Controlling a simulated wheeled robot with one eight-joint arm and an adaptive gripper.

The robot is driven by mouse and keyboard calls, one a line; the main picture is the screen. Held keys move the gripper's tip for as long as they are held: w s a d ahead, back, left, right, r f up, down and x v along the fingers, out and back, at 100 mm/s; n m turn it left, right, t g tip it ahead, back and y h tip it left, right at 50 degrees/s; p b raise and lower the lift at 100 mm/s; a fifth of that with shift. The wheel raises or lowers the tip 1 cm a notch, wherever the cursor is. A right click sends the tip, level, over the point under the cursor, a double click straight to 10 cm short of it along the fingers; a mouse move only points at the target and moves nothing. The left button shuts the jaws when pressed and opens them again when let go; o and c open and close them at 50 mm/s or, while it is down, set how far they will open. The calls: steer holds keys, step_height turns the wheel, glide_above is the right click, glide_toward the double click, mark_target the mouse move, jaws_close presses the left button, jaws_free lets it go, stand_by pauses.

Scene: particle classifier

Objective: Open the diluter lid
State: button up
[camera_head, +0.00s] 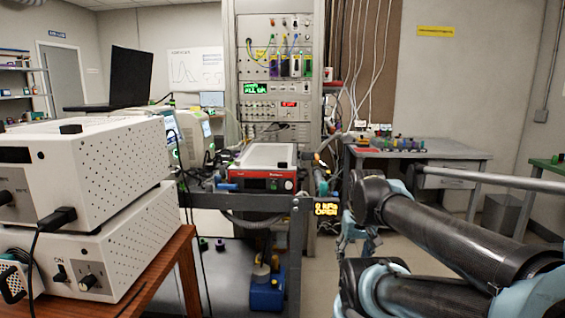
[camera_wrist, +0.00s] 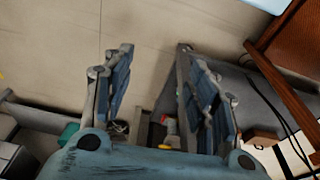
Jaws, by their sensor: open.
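A red-fronted box with a pale flat top, which looks like the diluter (camera_head: 268,165), stands on a dark metal frame in the middle of the head view. Its top lies flat, and I cannot make out a separate lid edge or handle. My gripper (camera_wrist: 155,60) is open and empty in the wrist view. Its two blue-grey fingers stand apart over the floor, touching nothing that I can see. The box cannot be made out in the wrist view. My arm fills the lower right of the head view, well to the right of the box.
White perforated instruments (camera_head: 85,170) stand on a wooden table (camera_head: 160,270) at the left. A tall equipment rack (camera_head: 275,70) is behind the box. A grey desk (camera_head: 420,154) is at the back right.

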steer(key=w+a+r, duration=0.4)
steer(key=w+r, duration=0.6)
steer(key=r, duration=0.5)
steer(key=w+a+r+g, duration=0.1)
steer(key=w+a+r, duration=0.8)
steer(key=w+r, duration=0.2)
steer(key=w+a+r+g, duration=0.1)
steer(key=w+a+r, duration=0.7)
steer(key=w+r, duration=0.3)
steer(key=shift+m, duration=0.3)
steer(key=f, duration=1.7)
steer(key=shift+s+a+f, duration=0.1)
steer(key=shift+s+a, duration=0.1)
steer(key=shift+s, duration=0.05)
steer(key=shift+c, duration=0.3)
jaws_close()
